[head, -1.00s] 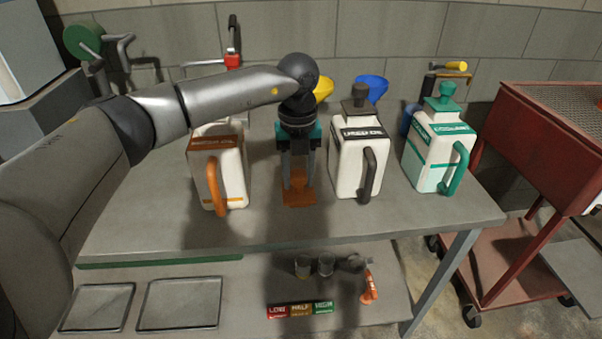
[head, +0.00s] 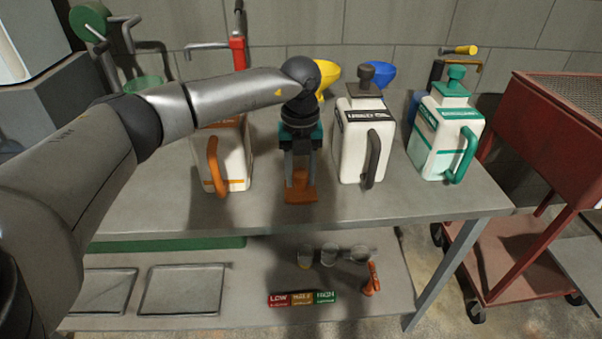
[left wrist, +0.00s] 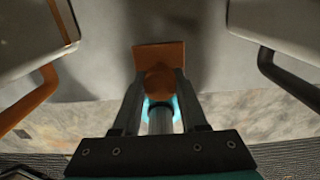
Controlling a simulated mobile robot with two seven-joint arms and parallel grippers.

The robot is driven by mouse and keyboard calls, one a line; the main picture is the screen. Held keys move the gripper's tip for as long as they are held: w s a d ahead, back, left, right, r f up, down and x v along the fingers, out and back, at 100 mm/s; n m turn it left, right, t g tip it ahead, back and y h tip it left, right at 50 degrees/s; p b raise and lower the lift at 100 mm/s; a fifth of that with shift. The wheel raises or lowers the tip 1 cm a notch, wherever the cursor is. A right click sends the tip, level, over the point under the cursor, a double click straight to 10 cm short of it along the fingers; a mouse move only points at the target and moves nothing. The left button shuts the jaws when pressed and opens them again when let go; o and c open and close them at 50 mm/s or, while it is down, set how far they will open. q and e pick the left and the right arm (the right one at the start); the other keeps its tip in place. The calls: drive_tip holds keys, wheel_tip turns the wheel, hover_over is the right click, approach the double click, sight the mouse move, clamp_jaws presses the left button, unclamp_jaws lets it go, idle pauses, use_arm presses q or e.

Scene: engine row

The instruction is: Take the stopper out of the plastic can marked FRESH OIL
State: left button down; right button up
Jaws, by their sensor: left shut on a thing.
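My left gripper (head: 301,170) is shut on an orange stopper (head: 301,195) with a square base. In the left wrist view the stopper (left wrist: 160,54) shows between the fingers, its base beyond them. It is apart from the cans; I cannot tell whether it touches the bench. The white can with the orange handle (head: 229,172), whose label is mostly hidden by my arm, stands on the bench left of the gripper. Its top is hidden too. The can marked USED OIL (head: 350,150), with a dark stopper (head: 362,82), stands right of the gripper. My right gripper is out of view.
A white and green can (head: 432,150) with a green stopper stands further right on the bench (head: 400,205). Yellow (head: 326,75) and blue (head: 379,74) funnels are behind. A red cart (head: 540,140) is at the right. The bench front is clear.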

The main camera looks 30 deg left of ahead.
use_arm(q)
drive_tip(key=c, duration=0.5)
unclamp_jaws()
drive_tip(key=shift+o, duration=0.7)
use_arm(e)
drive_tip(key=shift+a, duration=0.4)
use_arm(q)
wheel_tip(320, 180, up, 15)
drive_tip(key=p, duration=0.2)
drive_tip(key=shift+r, duration=0.15)
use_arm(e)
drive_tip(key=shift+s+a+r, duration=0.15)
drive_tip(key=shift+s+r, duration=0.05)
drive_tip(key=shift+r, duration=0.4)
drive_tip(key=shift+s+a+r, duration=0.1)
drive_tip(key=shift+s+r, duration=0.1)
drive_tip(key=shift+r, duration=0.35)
